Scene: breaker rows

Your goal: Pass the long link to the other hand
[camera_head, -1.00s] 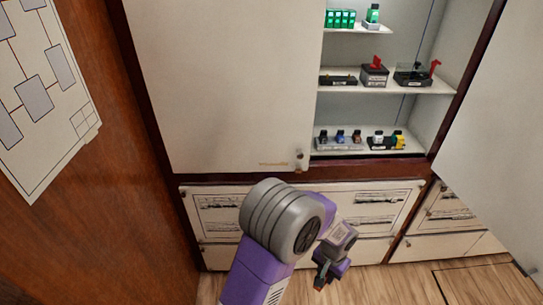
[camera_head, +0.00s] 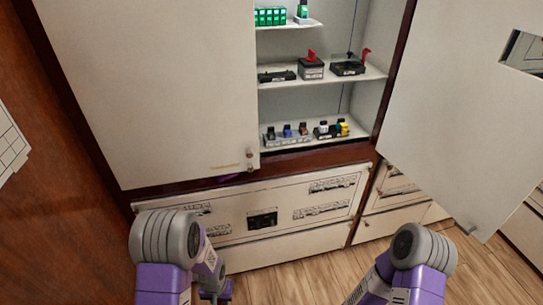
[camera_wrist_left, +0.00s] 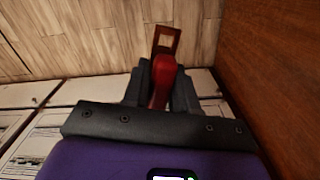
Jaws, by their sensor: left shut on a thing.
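The long link (camera_wrist_left: 163,82) shows in the left wrist view as a red bar with a rounded near end and a square, open-framed far end. My left gripper (camera_wrist_left: 162,90) is shut on it, with dark fingers on both sides of the bar. The far end sticks out past the fingertips. In the head view my left gripper (camera_head: 216,292) is low in the picture, mostly hidden behind its own arm, and the link cannot be made out there. My right arm shows at the lower right of the head view, but its gripper is not seen.
An open cabinet holds small devices on its shelves (camera_head: 320,76), some with red handles. Its left door (camera_head: 150,90) is shut; the right door (camera_head: 455,100) stands open. Drawers with a drawn front panel (camera_head: 262,219) lie below. Wood floor (camera_head: 325,272) shows between my arms.

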